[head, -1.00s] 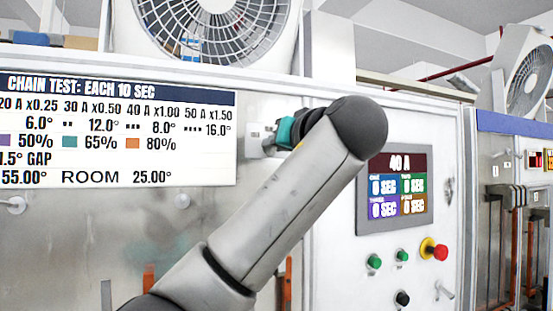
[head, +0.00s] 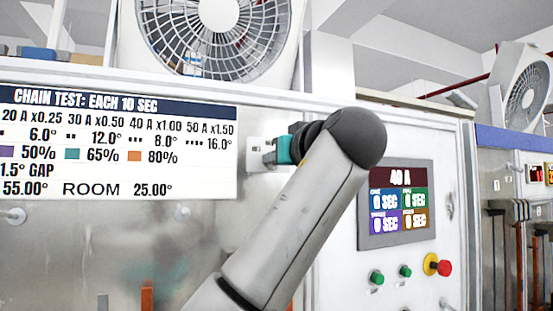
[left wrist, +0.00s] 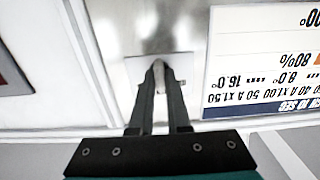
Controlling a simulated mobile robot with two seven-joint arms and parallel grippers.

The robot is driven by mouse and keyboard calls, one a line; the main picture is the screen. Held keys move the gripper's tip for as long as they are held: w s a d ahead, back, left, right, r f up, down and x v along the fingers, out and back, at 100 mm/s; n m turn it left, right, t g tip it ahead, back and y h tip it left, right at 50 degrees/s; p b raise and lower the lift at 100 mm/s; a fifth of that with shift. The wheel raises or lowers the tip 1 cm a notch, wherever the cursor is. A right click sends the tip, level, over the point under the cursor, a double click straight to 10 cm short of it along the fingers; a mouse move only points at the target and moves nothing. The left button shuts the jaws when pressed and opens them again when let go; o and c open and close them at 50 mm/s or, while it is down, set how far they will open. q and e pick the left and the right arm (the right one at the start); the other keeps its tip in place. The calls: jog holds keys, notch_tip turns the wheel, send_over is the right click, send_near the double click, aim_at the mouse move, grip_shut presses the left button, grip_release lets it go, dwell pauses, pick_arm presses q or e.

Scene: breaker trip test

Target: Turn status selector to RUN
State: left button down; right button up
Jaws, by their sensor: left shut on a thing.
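The status selector appears to be the small pale handle (left wrist: 158,75) between my fingers in the left wrist view. It stands on a light square plate (left wrist: 135,70) on the metal panel. In the head view the plate (head: 256,147) shows just right of the chain test sign. My left gripper (head: 269,157), with a teal band, reaches the plate from the right. Its two dark fingers (left wrist: 158,68) are shut on the handle in the left wrist view. The fingers hide much of the handle, and I cannot read any position marks. My right gripper is not in view.
The chain test sign (head: 115,143) is left of the plate. A display (head: 397,202) reading 40 A and 0 SEC is on the right cabinet, above green buttons (head: 377,278) and a red button (head: 444,268). A fan (head: 222,30) stands above. Orange-handled equipment is at far right.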

pick_arm(q)
jog(key=c, duration=0.9)
grip_release()
jog(key=shift+s, duration=0.1)
jog(key=shift+b+v, duration=5.8)
jog(key=shift+v, duration=1.75)
jog(key=shift+d+r, duration=0.1)
